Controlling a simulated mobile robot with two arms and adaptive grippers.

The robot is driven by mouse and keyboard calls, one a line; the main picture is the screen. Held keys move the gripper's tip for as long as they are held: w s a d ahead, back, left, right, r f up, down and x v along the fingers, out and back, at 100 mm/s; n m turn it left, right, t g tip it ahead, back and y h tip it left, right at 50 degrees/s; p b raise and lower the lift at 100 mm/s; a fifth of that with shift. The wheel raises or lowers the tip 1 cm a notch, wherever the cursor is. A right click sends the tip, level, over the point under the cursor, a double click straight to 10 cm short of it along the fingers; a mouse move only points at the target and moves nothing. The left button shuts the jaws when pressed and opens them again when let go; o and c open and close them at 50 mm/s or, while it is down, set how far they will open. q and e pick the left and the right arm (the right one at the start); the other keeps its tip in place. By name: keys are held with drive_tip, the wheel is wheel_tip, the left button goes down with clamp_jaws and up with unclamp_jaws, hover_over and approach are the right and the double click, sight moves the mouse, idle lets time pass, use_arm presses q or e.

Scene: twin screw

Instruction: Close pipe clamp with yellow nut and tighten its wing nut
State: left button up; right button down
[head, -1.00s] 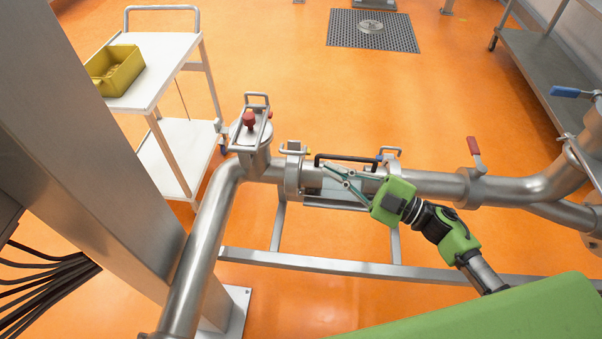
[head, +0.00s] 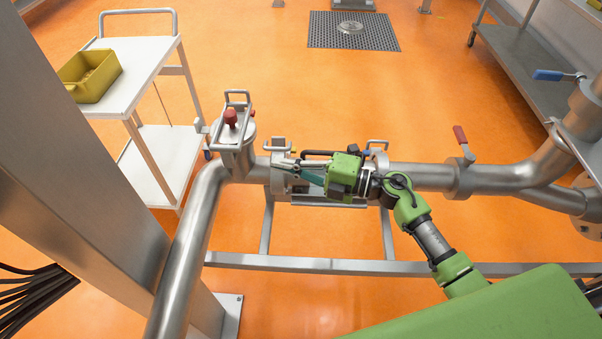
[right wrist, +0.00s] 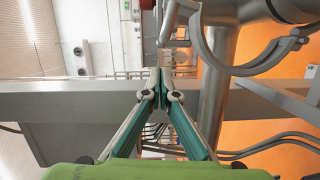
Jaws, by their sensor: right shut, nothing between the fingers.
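The pipe clamp (head: 279,180) is a steel ring around the horizontal pipe, left of the middle in the head view. Its small yellow nut (head: 294,150) shows at the top, next to a metal handle. In the right wrist view a curved clamp half (right wrist: 235,68) hangs open, up and right of the fingertips. My right gripper (head: 277,165) is shut and empty, its tips pointing left in front of the clamp's upper part. The tips also show in the right wrist view (right wrist: 160,74), apart from the curved half. Whether they touch the clamp is unclear. My left gripper is not in view.
A second clamp with a blue nut (head: 366,153) is on the pipe to the right, partly behind my arm. A vertical pipe with a red knob (head: 231,118) stands at left. A red-handled valve (head: 461,140) is farther right. A white cart (head: 155,70) carries a yellow bin (head: 91,76).

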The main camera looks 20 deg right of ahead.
use_arm(q)
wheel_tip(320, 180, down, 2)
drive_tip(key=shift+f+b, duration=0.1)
drive_tip(key=shift+b, duration=0.45)
use_arm(e)
drive_tip(key=w, duration=0.1)
drive_tip(key=w+d, duration=0.1)
drive_tip(key=shift+w+f, duration=0.2)
drive_tip(key=shift+w, duration=0.1)
drive_tip(key=shift+d, duration=0.1)
